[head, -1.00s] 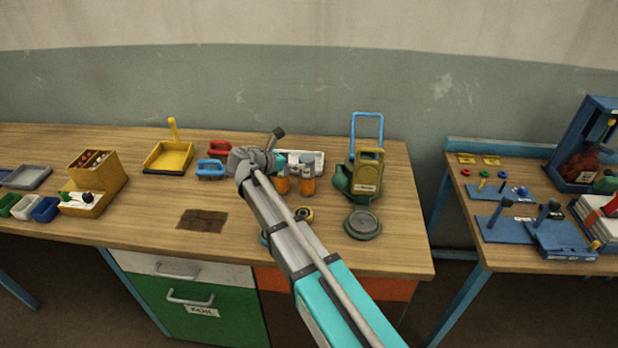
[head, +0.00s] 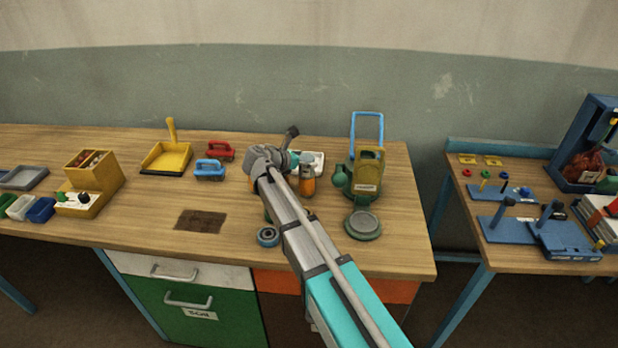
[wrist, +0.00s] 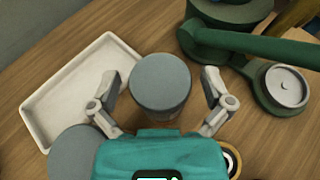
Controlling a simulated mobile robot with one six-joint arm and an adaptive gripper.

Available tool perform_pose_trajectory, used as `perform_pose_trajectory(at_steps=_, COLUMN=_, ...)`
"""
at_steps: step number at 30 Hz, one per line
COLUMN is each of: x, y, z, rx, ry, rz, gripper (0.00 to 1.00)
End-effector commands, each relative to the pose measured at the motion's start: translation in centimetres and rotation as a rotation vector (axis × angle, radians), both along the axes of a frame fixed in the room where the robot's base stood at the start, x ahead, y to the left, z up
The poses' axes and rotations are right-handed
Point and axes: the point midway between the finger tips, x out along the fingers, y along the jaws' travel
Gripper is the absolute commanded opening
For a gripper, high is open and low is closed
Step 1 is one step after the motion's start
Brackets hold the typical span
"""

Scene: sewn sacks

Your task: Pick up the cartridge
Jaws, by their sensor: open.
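An orange cylinder with a grey cap, which looks like the cartridge (head: 308,181), stands upright on the bench, just right of my arm's end in the head view. In the wrist view its round grey top (wrist: 160,82) lies between the two fingers of my gripper (wrist: 160,88). The fingers are spread, one on each side of it, and I cannot tell whether they touch it. A second grey round top (wrist: 73,152) shows at the lower left of the wrist view, partly hidden by my gripper's body. My arm covers the fingers in the head view.
A white tray (wrist: 38,110) lies left of the cartridge in the wrist view. A green and yellow machine (head: 367,172) with a blue handle stands close on the right. A ring-shaped roll (head: 268,236) lies in front. The bench (head: 140,222) is mostly clear at front left.

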Motion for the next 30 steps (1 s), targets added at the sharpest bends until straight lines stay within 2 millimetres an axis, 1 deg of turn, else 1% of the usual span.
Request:
perform_pose_trajectory(at_steps=8, x=-0.02, y=0.05, z=0.0, rx=0.0, ry=0.0, rz=0.0, gripper=1.0)
perform_pose_trajectory(at_steps=11, x=-0.02, y=0.05, z=0.0, rx=0.0, ry=0.0, rz=0.001, gripper=0.83)
perform_pose_trajectory(at_steps=12, x=-0.03, y=0.06, z=0.0, rx=0.0, ry=0.0, rz=0.001, gripper=0.76)
perform_pose_trajectory(at_steps=14, x=-0.03, y=0.08, z=0.0, rx=0.0, ry=0.0, rz=0.001, gripper=0.65)
perform_pose_trajectory(at_steps=15, x=-0.03, y=0.08, z=0.0, rx=0.0, ry=0.0, rz=0.001, gripper=0.57)
perform_pose_trajectory(at_steps=17, x=-0.03, y=0.08, z=0.0, rx=0.0, ry=0.0, rz=0.001, gripper=0.46)
perform_pose_trajectory(at_steps=18, x=-0.05, y=0.08, z=-0.01, rx=0.0, ry=0.0, rz=0.001, gripper=0.39)
perform_pose_trajectory(at_steps=22, x=-0.05, y=0.08, z=-0.01, rx=0.0, ry=0.0, rz=0.001, gripper=0.15)
perform_pose_trajectory(at_steps=23, x=-0.04, y=0.09, z=0.02, rx=-0.001, ry=0.0, rz=0.001, gripper=0.11)
perform_pose_trajectory(at_steps=30, x=-0.05, y=0.09, z=0.04, rx=0.0, ry=0.0, rz=0.001, gripper=0.11)
